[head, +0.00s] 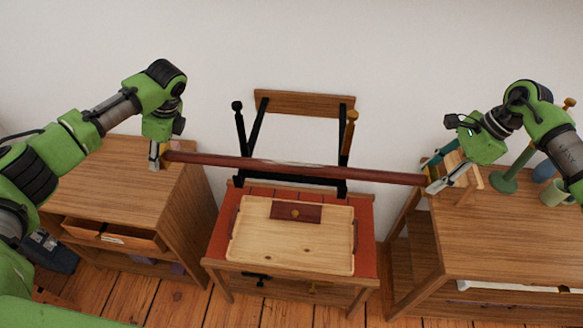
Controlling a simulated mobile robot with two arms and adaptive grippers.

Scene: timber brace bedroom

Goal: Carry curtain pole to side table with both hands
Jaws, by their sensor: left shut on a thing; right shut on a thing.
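The curtain pole (300,169) is a long dark red-brown rod, held roughly level across the middle of the head view, its right end a little lower in the picture. My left gripper (157,158) is shut on its left end, over the left wooden cabinet. My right gripper (432,184) is shut on its right end, near the edge of the right wooden table. Between them stands a small table (367,240) with a red top, probably the side table. The pole passes in front of its back edge in the picture; its height above the top is unclear.
A wooden tray (260,255) with a dark red block (296,212) covers most of the red top. Black brackets (255,135) and a wooden rail (300,103) rise behind. The left cabinet (110,185) has an open drawer (115,235). The right table (500,235) holds a green cup (553,193).

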